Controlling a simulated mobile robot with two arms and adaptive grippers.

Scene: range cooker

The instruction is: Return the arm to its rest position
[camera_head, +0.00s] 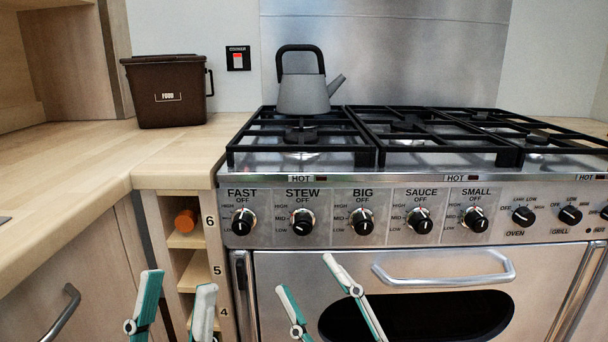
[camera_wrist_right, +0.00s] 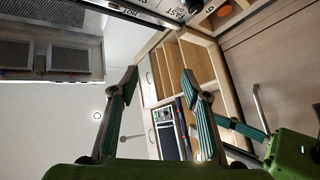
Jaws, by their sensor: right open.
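My left gripper (camera_head: 180,280) shows at the bottom of the head view, in front of the numbered shelf rack. Its two green and white fingers stand apart with nothing between them. My right gripper (camera_head: 305,272) is to its right, in front of the oven door (camera_head: 440,266). Its fingers are spread and empty, and they also frame an empty gap in the right wrist view (camera_wrist_right: 158,78). Neither gripper visibly holds anything. The rest of both arms is out of the head view.
The range cooker has a row of knobs (camera_head: 363,221) and an oven handle (camera_head: 445,270) facing me. A grey kettle (camera_head: 303,95) stands on the back left of the hob. A brown food bin (camera_head: 167,92) stands on the wooden counter (camera_head: 90,150). The rack (camera_head: 190,272) holds an orange-ended item.

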